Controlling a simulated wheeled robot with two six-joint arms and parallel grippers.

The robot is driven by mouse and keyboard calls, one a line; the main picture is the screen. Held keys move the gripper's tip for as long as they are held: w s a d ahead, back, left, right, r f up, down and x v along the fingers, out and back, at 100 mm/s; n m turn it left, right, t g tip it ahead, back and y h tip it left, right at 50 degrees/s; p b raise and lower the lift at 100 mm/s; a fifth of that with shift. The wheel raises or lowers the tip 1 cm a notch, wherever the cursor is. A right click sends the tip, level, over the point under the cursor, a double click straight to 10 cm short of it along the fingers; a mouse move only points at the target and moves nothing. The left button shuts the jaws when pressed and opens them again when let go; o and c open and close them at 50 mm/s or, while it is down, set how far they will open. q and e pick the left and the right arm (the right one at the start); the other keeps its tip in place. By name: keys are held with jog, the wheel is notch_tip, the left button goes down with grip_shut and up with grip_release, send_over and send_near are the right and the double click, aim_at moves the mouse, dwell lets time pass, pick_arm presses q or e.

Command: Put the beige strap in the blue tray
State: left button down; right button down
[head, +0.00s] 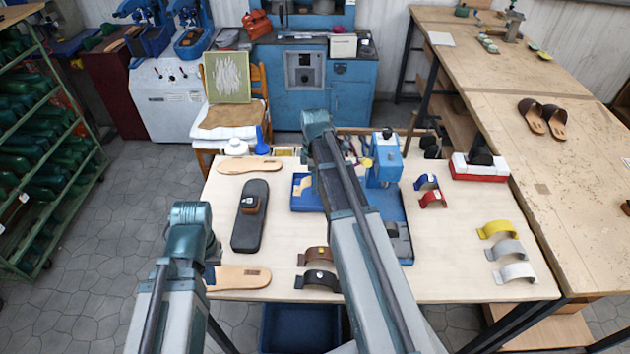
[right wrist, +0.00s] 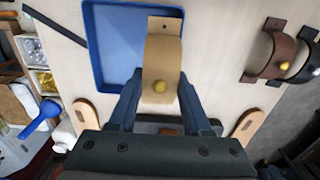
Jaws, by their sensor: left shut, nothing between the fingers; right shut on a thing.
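The beige strap (right wrist: 163,52) is an arched band with a gold stud, held between the two fingers of my right gripper (right wrist: 162,100) in the right wrist view. It overlaps the right part of the blue tray (right wrist: 98,50) there; its height above the tray is hard to tell. In the head view the tray (head: 299,205) is on the table, with part of the beige strap (head: 303,186) showing over it, and my right arm hides the right gripper. My left gripper (head: 210,273) is shut and empty at the table's left edge, partly hidden by its arm.
A dark sole (head: 247,230) with a brown piece lies left of the tray. Brown (head: 318,257) and black (head: 317,279) straps lie in front. A blue press (head: 384,165) stands to the right. Yellow (head: 497,229), grey and white straps lie at the right edge.

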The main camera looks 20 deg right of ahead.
notch_tip(320, 180, down, 6)
jog(key=b, duration=0.5)
jog(key=shift+s+a+b, duration=0.1)
jog(key=shift+s+b, duration=0.1)
jog(key=shift+b, duration=0.1)
jog(key=shift+c, duration=0.6)
grip_release()
jog(key=shift+w, duration=0.1)
jog(key=shift+o, duration=0.2)
jog(key=shift+w+r+p, duration=0.25)
jog(key=shift+r+p, duration=0.55)
jog(key=shift+p, duration=0.2)
jog(key=shift+s+r+p, duration=0.15)
jog(key=shift+r+p, duration=0.55)
jog(key=shift+r, duration=0.1)
notch_tip(320, 180, up, 4)
jog(key=p, duration=0.4)
jog(key=shift+f, duration=0.1)
